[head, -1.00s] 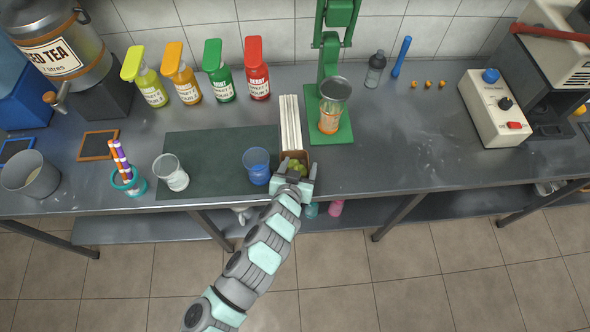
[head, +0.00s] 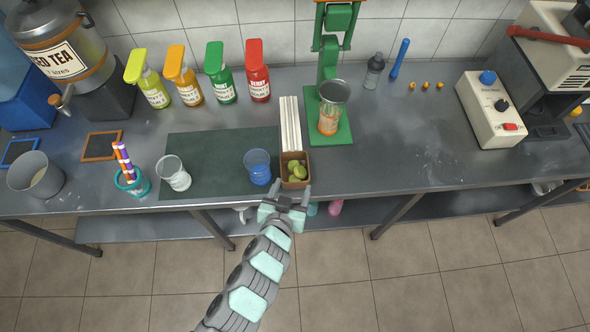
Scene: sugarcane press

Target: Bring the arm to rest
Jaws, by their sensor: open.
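My gripper (head: 291,194) is open and empty. It is at the counter's front edge, just in front of a small brown box (head: 295,171) that holds green pieces. My arm reaches up from the bottom of the head view, over the floor. A blue cup (head: 257,166) stands on the dark mat (head: 215,150), to the left of the box. The gripper looks apart from both the box and the cup.
A glass of white contents (head: 174,174) and a teal holder with straws (head: 132,180) stand on the left. A green press (head: 330,110) stands behind the box. A control box (head: 490,110) is at right. The counter's right middle (head: 420,140) is mostly clear.

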